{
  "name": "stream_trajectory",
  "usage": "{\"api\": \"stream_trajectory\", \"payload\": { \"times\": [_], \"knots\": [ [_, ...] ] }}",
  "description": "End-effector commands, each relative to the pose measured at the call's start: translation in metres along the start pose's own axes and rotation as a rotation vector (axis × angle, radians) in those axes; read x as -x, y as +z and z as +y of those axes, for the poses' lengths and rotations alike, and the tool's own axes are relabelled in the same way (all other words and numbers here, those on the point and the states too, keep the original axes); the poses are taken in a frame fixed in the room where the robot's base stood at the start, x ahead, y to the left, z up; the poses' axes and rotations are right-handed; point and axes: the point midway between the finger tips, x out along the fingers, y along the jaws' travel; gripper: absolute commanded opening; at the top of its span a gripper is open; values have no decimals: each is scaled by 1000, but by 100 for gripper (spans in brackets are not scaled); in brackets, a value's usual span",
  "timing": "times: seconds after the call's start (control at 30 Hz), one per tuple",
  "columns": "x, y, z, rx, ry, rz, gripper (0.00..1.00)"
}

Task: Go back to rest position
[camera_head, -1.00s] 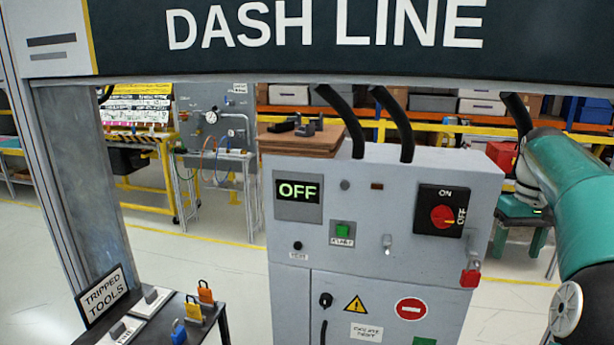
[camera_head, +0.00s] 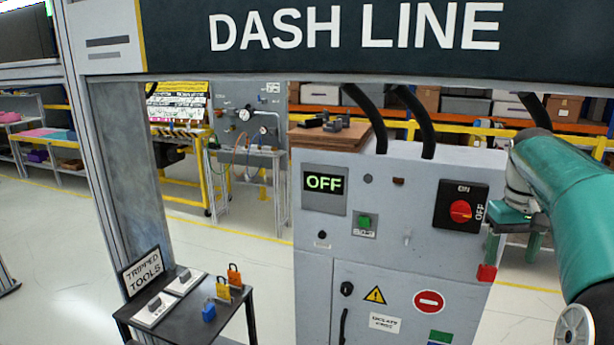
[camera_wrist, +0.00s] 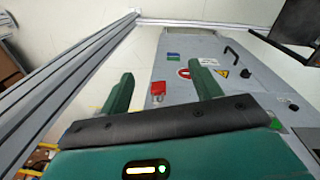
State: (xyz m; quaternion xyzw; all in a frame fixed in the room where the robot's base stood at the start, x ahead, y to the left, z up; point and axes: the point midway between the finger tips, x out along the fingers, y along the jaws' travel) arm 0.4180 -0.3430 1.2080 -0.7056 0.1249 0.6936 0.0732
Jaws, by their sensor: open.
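My gripper (camera_wrist: 160,82) is open, its two green fingers apart in the wrist view. In the head view, it shows at the right edge of the grey control cabinet (camera_head: 395,260), partly hidden by my green arm. A red padlock (camera_head: 487,273) is at that edge, just below a finger. It also shows between the fingers in the wrist view (camera_wrist: 157,89); I cannot tell whether they touch it. The cabinet's display (camera_head: 324,182) reads OFF. Its red rotary switch (camera_head: 460,211) sits on a black plate.
A dark table (camera_head: 185,315) at lower left holds a TRIPPED TOOLS sign (camera_head: 142,272), several padlocks and small devices. The DASH LINE beam (camera_head: 350,30) spans overhead. A grey post (camera_head: 105,180) stands left. Brown boards (camera_head: 330,137) lie on the cabinet.

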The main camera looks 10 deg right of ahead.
Motion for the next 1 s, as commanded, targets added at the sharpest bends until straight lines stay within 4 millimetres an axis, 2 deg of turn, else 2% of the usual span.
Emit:
{"api": "stream_trajectory", "payload": {
  "times": [0.03,0.17,0.27,0.4,0.5,0.7,0.8,0.9,1.0],
  "knots": [
    [4,2,-18,16,14,9,64],
    [7,9,-62,51,45,41,64],
    [9,23,-105,84,67,80,64],
    [7,56,-166,130,84,159,64],
    [0,84,-201,157,77,220,64],
    [-23,148,-255,207,15,344,64],
    [-40,178,-274,229,-39,400,64],
    [-56,201,-288,245,-91,439,64],
    [-68,214,-296,255,-127,461,64]
  ]
}}
